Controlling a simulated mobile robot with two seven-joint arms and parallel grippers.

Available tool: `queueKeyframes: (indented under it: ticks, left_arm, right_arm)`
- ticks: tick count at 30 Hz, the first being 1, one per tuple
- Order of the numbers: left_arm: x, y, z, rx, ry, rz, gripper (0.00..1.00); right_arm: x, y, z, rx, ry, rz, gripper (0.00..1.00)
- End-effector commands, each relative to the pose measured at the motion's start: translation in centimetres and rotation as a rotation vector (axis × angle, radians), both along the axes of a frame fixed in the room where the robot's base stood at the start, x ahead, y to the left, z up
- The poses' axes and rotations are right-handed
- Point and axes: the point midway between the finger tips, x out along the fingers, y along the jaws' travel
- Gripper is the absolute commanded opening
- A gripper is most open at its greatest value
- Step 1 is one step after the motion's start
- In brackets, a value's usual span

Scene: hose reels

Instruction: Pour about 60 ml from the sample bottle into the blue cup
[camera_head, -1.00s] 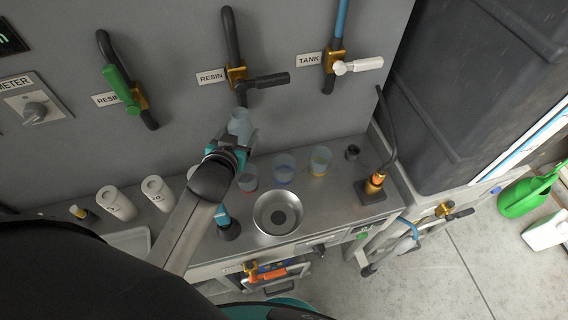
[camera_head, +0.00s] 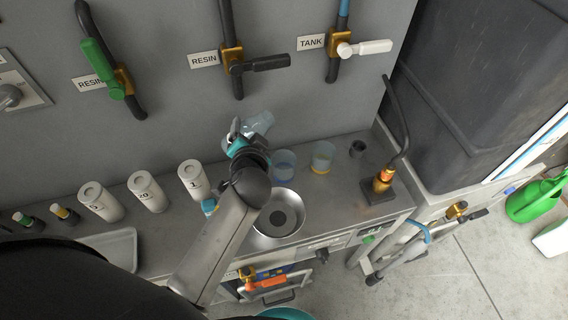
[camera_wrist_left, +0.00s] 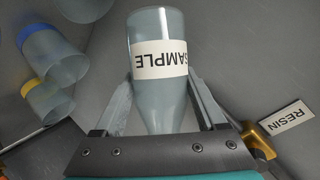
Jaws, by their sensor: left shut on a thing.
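The sample bottle (camera_head: 258,123) is clear, with a white label reading SAMPLE in the left wrist view (camera_wrist_left: 160,60). My left gripper (camera_head: 246,133) is shut around it and holds it above the bench, near the wall. The bottle leans to the right in the head view. The blue cup (camera_head: 284,167), clear with a blue band at its base, stands on the bench to the right of and below the bottle. It also shows in the left wrist view (camera_wrist_left: 52,52). I see no stream of liquid. My right gripper is not in view.
A yellow-banded cup (camera_head: 322,157) stands right of the blue cup. A steel bowl (camera_head: 278,214) sits in front. White canisters (camera_head: 146,190) stand to the left. A black hose stand (camera_head: 382,184) is at the right. Valves and pipes line the wall behind.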

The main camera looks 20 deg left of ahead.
Motion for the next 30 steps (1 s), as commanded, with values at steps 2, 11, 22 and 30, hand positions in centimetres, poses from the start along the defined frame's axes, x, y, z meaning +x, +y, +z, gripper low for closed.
queueKeyframes:
  ticks: [2,11,22,30]
  left_arm:
    - [0.1,0.0,-1.1,0.050,0.012,-0.001,0.05]
    - [-0.1,0.5,-1.1,0.236,0.076,-0.001,0.05]
    - [-0.2,0.7,-1.2,0.433,0.147,-0.001,0.05]
    - [-0.2,0.6,-2.0,0.503,0.171,-0.001,0.05]
  right_arm:
    - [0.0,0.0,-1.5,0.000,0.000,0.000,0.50]
    - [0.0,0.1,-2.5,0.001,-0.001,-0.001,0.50]
    - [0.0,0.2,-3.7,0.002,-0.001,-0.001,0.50]
    - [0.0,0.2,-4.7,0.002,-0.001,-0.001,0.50]
